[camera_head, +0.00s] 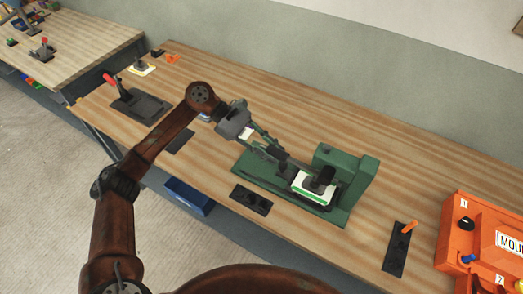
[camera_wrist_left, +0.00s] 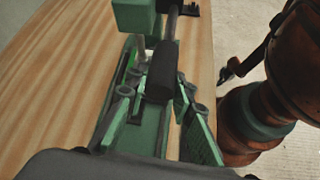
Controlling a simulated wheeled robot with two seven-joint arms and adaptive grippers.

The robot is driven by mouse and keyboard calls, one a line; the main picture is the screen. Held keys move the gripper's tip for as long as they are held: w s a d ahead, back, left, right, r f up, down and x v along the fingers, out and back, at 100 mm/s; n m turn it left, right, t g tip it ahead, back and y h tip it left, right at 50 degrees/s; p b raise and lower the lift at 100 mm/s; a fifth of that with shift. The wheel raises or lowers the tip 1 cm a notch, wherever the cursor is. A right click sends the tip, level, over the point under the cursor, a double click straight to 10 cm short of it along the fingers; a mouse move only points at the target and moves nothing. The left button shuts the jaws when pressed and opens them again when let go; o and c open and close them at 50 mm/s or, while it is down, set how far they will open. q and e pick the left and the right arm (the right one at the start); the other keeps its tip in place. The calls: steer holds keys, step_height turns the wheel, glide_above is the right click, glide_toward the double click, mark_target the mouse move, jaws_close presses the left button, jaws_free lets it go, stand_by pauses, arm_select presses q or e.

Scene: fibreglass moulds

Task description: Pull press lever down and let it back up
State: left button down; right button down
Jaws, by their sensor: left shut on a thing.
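The green press (camera_head: 352,172) stands on the wooden table right of centre in the head view, with a white and green block (camera_head: 308,193) under its dark ram (camera_head: 323,177). My left gripper (camera_head: 278,153) reaches in from the left at the near end of the press. In the left wrist view the dark cylindrical grip of the press lever (camera_wrist_left: 164,72) lies between the fingers of my left gripper (camera_wrist_left: 160,92), which is shut on it. The lever's shaft runs from the grip toward the green press body. My right gripper is in neither view.
An orange box (camera_head: 480,225) with knobs stands at the right edge. A black plate with an orange lever (camera_head: 399,250) is left of it. A dark plate (camera_head: 251,199) lies in front of the press. A red-handled device (camera_head: 137,103) stands at the table's left end.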

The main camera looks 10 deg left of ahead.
arm_select(q)
steer(key=shift+s+f, duration=0.15)
steer(key=shift+f, duration=0.85)
steer(key=c, duration=2.1)
jaws_free()
steer(key=o, duration=0.4)
steer(key=shift+r, duration=0.25)
steer(key=shift+o, duration=0.2)
steer(key=shift+r, duration=0.1)
steer(key=shift+a+r, duration=0.15)
steer(key=shift+a, duration=0.1)
steer(key=v, duration=1.1)
steer(key=shift+a, duration=0.2)
